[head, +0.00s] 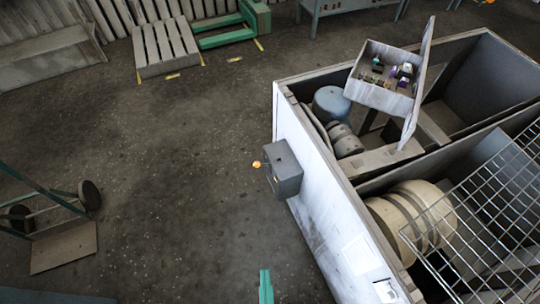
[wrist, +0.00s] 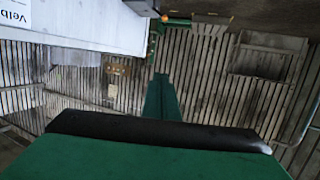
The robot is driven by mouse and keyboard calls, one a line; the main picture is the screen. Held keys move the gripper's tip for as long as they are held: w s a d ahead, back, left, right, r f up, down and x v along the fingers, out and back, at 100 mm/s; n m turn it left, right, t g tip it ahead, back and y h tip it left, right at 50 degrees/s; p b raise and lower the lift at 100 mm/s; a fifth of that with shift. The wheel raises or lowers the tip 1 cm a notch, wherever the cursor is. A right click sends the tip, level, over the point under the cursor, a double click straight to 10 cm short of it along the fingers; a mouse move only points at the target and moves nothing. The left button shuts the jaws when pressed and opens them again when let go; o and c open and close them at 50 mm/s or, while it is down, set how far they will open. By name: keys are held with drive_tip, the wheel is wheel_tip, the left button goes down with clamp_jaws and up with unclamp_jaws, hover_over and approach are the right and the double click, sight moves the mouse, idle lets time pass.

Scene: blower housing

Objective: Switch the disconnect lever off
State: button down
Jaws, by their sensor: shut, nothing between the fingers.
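The disconnect lever shows as a small orange knob (head: 256,164) sticking out to the left of a grey switch box (head: 284,168). The box is fixed on the outer white wall of the blower housing (head: 340,240). In the wrist view the orange knob (wrist: 164,18) shows near the top, beside the end of the grey box (wrist: 142,7). My green gripper (head: 265,288) is at the bottom edge in the head view, apart from the lever and below it in the picture. Its fingers (wrist: 162,82) are shut and empty in the wrist view.
The open housing holds a motor (head: 331,104), a tan pulley (head: 400,222) and a tilted control panel (head: 381,78). A wire guard (head: 500,210) leans at the right. A hand truck (head: 62,225) stands at the left. The floor left of the switch box is clear.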

drive_tip(key=w+d+f+y, duration=0.2)
drive_tip(key=w+f, duration=0.3)
drive_tip(key=w, duration=0.7)
drive_tip(key=w+d+f+y, duration=0.1)
drive_tip(key=w+f, duration=0.4)
drive_tip(key=w, duration=0.6)
drive_tip(key=w+d+f+n+y, duration=0.1)
drive_tip(key=w+f, duration=0.5)
drive_tip(key=w, duration=0.6)
drive_tip(key=shift+w+d+t+y, duration=0.3)
drive_tip(key=shift+d+y, duration=0.5)
drive_tip(key=shift+d, duration=0.1)
hover_over(262, 164)
drive_tip(key=s, duration=0.4)
wheel_tip(262, 164, down, 3)
drive_tip(key=shift+w+a+f, duration=0.1)
drive_tip(key=shift+w+f, duration=0.05)
drive_tip(key=shift+f, duration=0.3)
drive_tip(key=shift+w+a+f, duration=0.1)
drive_tip(key=shift+w+f, duration=0.05)
drive_tip(key=shift+f, duration=0.3)
drive_tip(key=shift+d, duration=0.1)
